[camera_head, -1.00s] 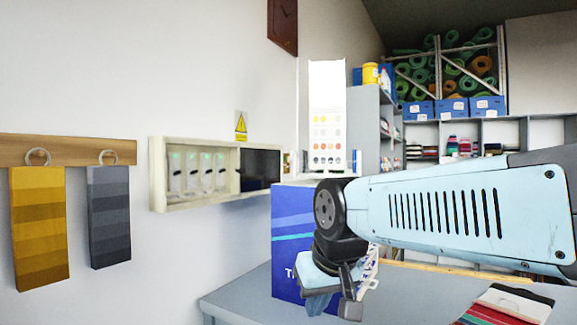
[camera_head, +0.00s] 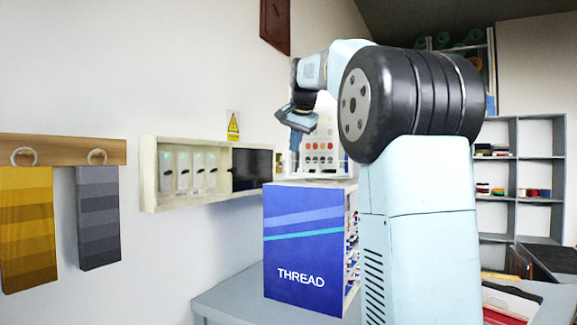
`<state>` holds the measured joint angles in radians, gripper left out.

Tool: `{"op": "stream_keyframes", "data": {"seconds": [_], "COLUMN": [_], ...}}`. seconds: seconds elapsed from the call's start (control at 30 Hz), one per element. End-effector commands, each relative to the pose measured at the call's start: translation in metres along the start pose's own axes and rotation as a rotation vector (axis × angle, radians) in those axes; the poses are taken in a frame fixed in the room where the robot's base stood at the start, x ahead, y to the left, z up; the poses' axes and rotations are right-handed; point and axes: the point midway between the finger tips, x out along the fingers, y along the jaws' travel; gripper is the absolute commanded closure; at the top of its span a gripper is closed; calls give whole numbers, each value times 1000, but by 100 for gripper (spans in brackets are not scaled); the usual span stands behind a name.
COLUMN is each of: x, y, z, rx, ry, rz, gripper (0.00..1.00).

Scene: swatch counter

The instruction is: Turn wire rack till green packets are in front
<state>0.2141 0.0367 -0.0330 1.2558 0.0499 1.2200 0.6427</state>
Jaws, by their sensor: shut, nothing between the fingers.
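I cannot pick out a wire rack with green packets in this view. On the counter stands a blue display box (camera_head: 308,245) with THREAD on its front. Small coloured items show on the shelves of its right side. On its top stands a pale upright card (camera_head: 322,150) with rows of coloured dots, within thin white edges. My gripper (camera_head: 291,130) is raised above the box, partly in front of the card, shut and empty, with its fingers tilted down. My arm hides what lies right of the box.
The grey counter (camera_head: 237,289) is clear left of the box. A wall cabinet (camera_head: 147,175) hangs behind on the left. A yellow swatch (camera_head: 27,230) and a grey swatch (camera_head: 98,220) hang from a wooden rail. Shelves (camera_head: 540,160) stand at the right.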

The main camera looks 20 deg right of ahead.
Motion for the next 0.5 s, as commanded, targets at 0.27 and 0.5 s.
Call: {"op": "stream_keyframes", "data": {"seconds": [0.27, 0.5], "x": [8, 35], "y": [-11, -10], "z": [-35, -36], "rx": [79, 81], "ry": [19, 17], "rz": [-1, 1], "gripper": [100, 100]}}
